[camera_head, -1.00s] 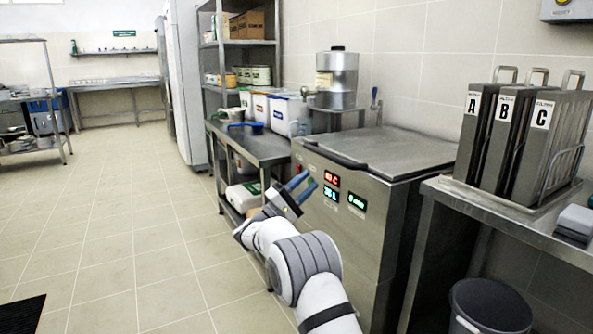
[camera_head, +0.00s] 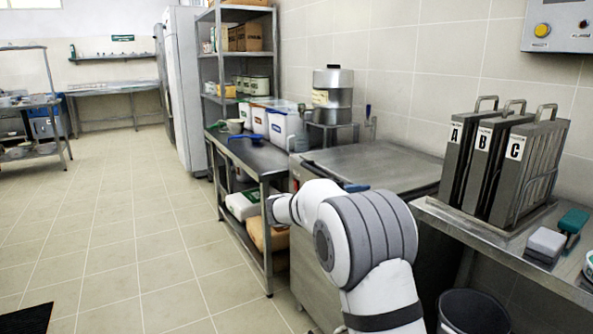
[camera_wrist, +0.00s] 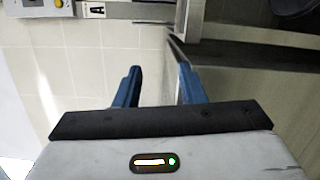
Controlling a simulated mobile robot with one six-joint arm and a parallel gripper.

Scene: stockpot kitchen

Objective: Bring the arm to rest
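My arm shows in the head view, folded in front of the steel stockpot unit (camera_head: 375,165), with its white and grey links covering the unit's front and displays. In the wrist view my gripper (camera_wrist: 158,85) shows two blue fingers standing well apart. It is open, with nothing between the fingers but the background of wall and steel edge.
The steel counter (camera_head: 545,255) at right holds filter plates A, B and C (camera_head: 505,160), a grey-white block (camera_head: 546,241) and a green-topped one (camera_head: 573,221). A dark bin (camera_head: 472,312) stands below. A shelf table (camera_head: 255,155) stands behind the arm. The tiled floor (camera_head: 130,240) at left is clear.

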